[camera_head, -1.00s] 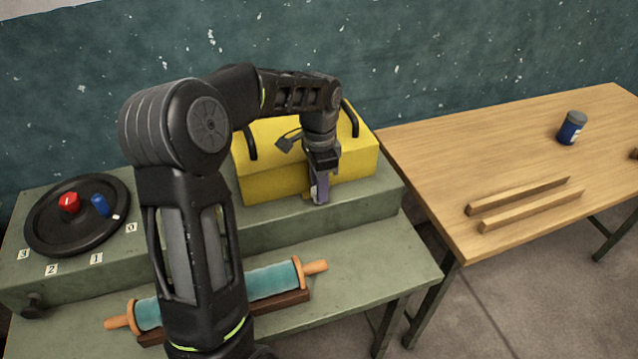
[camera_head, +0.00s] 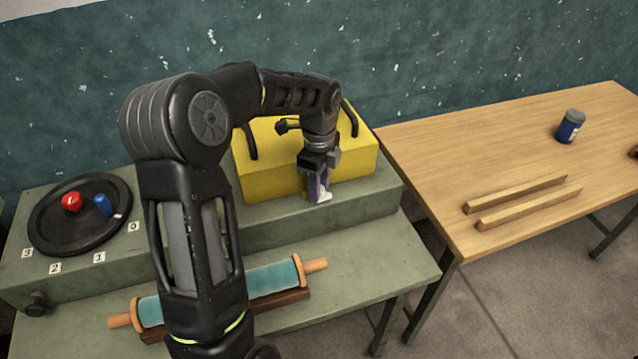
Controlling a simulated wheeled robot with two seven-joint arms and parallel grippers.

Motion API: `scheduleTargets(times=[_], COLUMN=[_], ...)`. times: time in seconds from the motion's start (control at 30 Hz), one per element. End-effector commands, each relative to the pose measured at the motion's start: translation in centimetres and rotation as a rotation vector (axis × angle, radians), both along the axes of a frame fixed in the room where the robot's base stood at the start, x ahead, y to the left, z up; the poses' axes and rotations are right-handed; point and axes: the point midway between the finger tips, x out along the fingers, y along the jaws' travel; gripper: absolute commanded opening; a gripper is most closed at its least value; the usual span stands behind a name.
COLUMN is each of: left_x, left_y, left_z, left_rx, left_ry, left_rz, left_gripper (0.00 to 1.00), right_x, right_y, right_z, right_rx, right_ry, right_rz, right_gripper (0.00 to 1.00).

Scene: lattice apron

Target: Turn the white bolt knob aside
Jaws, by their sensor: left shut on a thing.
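My left gripper (camera_head: 318,188) points down at the front face of the yellow box (camera_head: 268,178), near its lower edge. Its jaws are shut on a small white piece, the bolt knob (camera_head: 325,196), which shows just beside the fingertips. Most of the knob and the bolt is hidden by the fingers, so its exact angle cannot be told. The yellow box has black handles at its left and right and stands on the green raised bench. My right gripper is not in view.
A black turntable (camera_head: 80,238) with a red knob (camera_head: 72,202) and a blue peg (camera_head: 103,204) sits at left. A teal roller (camera_head: 272,279) lies in front. At right, a wooden table (camera_head: 440,150) holds two wooden bars (camera_head: 530,209) and a blue jar (camera_head: 570,127).

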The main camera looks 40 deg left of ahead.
Motion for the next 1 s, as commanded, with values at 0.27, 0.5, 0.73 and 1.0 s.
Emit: scheduleTargets(times=[0.27, 0.5, 0.73, 1.0], left_x=[0.11, 0.12, 0.07, 0.09], left_y=[0.01, 0.01, 0.0, 0.02], left_z=[0.14, 0.15, 0.1, 0.5], left_rx=[0.001, 0.001, 0.0, 0.002], left_ry=[-0.004, -0.005, -0.003, -0.004], left_rz=[-0.036, -0.035, -0.035, -0.034], left_gripper=[0.0, 0.0, 0.39, 0.39], right_x=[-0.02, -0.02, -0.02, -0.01], right_y=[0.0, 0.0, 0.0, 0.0], right_z=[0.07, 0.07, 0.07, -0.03], right_rx=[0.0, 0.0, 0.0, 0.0], right_ry=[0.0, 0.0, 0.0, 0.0], right_rz=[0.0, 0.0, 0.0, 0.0], right_gripper=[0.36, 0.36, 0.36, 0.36])
